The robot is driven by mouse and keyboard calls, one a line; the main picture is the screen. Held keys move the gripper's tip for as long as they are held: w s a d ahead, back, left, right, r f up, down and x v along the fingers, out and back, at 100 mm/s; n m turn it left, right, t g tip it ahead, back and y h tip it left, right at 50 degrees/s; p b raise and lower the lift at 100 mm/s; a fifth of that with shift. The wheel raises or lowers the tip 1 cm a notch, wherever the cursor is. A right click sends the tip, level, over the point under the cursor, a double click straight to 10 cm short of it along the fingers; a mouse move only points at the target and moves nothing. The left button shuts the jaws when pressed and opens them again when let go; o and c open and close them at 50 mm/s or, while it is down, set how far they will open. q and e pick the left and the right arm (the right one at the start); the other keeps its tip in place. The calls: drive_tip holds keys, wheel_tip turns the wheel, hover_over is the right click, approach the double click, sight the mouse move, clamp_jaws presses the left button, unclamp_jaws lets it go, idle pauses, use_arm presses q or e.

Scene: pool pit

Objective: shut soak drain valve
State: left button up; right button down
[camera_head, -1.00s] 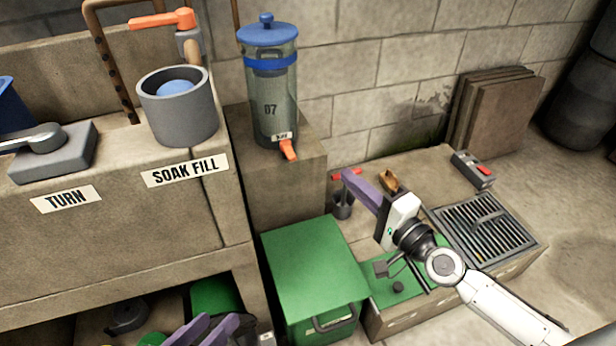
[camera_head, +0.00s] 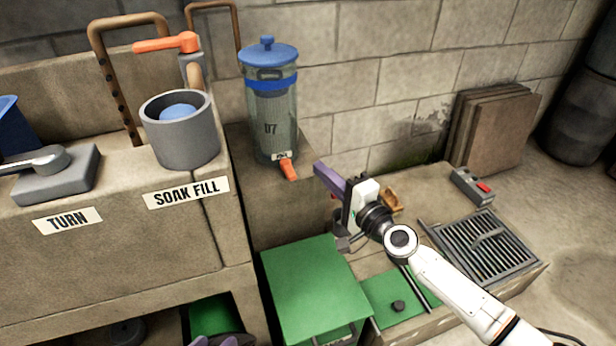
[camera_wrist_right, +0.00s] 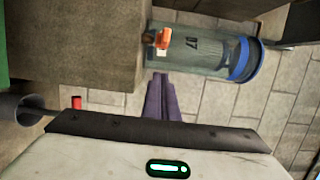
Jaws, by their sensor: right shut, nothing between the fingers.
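A clear vessel (camera_head: 272,120) with a blue lid and band stands on a stone ledge. It has an orange tap (camera_head: 288,170) low on its front, with a small label I cannot read. In the right wrist view the tap (camera_wrist_right: 163,38) is just beyond my finger tips. My right gripper (camera_head: 320,168) is shut and empty, to the lower right of the tap and apart from it in the head view. Its purple fingers also show in the right wrist view (camera_wrist_right: 160,80). My left gripper (camera_head: 213,341) shows only purple tips at the bottom edge. No label reading soak drain is legible.
A SOAK FILL label (camera_head: 187,192) sits below a grey pot (camera_head: 180,130), with an orange-handled valve (camera_head: 168,44) above. A green box (camera_head: 315,290) stands below the ledge. A metal grate (camera_head: 485,245) and boards (camera_head: 492,130) are to the right. A grey cup (camera_wrist_right: 18,110) shows at left.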

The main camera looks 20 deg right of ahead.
sight(288, 170)
use_arm(q)
drive_tip(key=shift+s+a+f+p, duration=0.1)
drive_tip(key=shift+a+f+p, duration=0.2)
drive_tip(key=shift+f+p, duration=0.25)
use_arm(e)
drive_tip(key=a, duration=0.4)
drive_tip(key=shift+s, duration=0.1)
use_arm(q)
drive_tip(key=shift+r, duration=0.15)
